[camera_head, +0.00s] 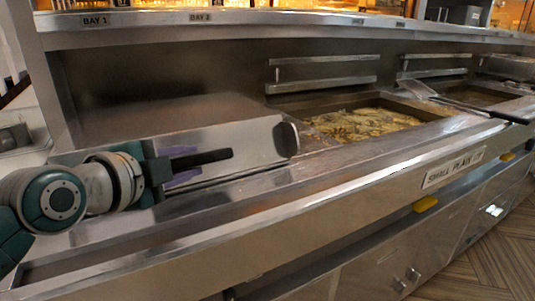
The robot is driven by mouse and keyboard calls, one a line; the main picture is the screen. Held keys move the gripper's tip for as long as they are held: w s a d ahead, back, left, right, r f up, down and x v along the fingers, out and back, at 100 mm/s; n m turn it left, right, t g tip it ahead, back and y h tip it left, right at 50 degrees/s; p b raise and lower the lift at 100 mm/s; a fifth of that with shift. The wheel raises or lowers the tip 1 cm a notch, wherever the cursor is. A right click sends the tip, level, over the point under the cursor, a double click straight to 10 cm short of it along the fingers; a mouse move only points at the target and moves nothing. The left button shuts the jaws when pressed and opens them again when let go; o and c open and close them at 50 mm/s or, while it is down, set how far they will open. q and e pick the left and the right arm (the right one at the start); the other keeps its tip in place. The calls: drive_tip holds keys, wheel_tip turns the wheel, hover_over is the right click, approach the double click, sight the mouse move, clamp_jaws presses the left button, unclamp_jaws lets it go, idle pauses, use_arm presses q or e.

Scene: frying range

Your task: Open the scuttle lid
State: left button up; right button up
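The scuttle lid (248,144) appears to be the long steel panel at the left end of the range, lying sloped and looking shut. A dark rounded end piece (288,139) stands at its right end. My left gripper (222,157) reaches in from the left, low over the panel, its dark fingers pointing right, short of that end piece. I see nothing held in it. The fingers overlap in this view, so their opening is unclear, as is any touch on the panel. My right gripper is out of view.
A fryer pan (365,124) of golden food lies right of the panel, with a raised steel rack (323,73) behind. Another pan (470,95) is farther right, with a dark handle (490,112) across it. The front counter ledge (270,215) is clear.

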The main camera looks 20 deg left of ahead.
use_arm(q)
clamp_jaws()
idle(1.0)
